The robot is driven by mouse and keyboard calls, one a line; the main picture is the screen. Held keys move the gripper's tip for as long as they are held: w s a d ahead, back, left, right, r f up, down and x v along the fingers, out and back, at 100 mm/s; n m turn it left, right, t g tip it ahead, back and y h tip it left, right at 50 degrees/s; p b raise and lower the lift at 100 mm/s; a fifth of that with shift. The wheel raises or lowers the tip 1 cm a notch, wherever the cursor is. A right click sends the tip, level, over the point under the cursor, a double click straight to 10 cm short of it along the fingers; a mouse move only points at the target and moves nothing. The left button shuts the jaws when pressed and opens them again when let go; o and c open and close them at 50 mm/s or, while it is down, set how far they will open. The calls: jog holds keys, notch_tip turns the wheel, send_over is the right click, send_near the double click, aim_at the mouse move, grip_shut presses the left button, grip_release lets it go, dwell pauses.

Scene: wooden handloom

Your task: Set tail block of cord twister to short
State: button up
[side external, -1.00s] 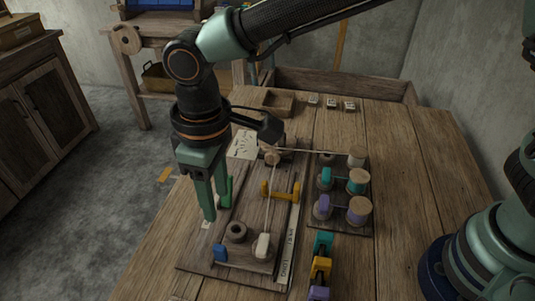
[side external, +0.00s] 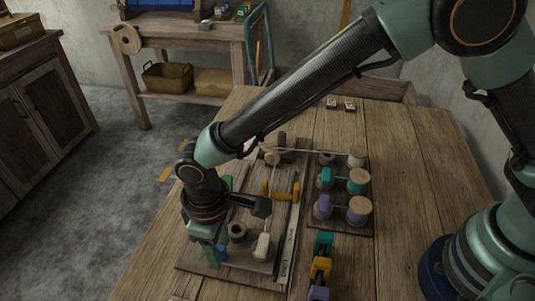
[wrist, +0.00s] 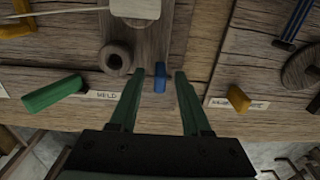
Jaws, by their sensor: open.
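The cord twister is a wooden board (side external: 268,215) with a pale marked strip (side external: 287,245) along its right edge; I cannot read the marks clearly. Near its front end a wooden block carries a round wooden ring (side external: 237,232), a cream knob (side external: 262,246) and a blue tab (side external: 222,252). I cannot tell for certain which part is the tail block. In the wrist view the blue tab (wrist: 160,78) stands between the fingertips of my gripper (wrist: 161,76), with gaps showing on both sides. The ring (wrist: 115,57) and cream knob (wrist: 135,8) lie beyond. My gripper is open.
A yellow piece (side external: 280,190) stands mid-board. To its right is a rack of spools (side external: 357,210). Teal, yellow and purple clips (side external: 320,267) line the table in front of it. In the wrist view a green handle (wrist: 50,93) and a yellow block (wrist: 238,97) flank my fingers.

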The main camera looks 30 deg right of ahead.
jog(key=shift+f, duration=0.25)
grip_shut()
dwell(1.4)
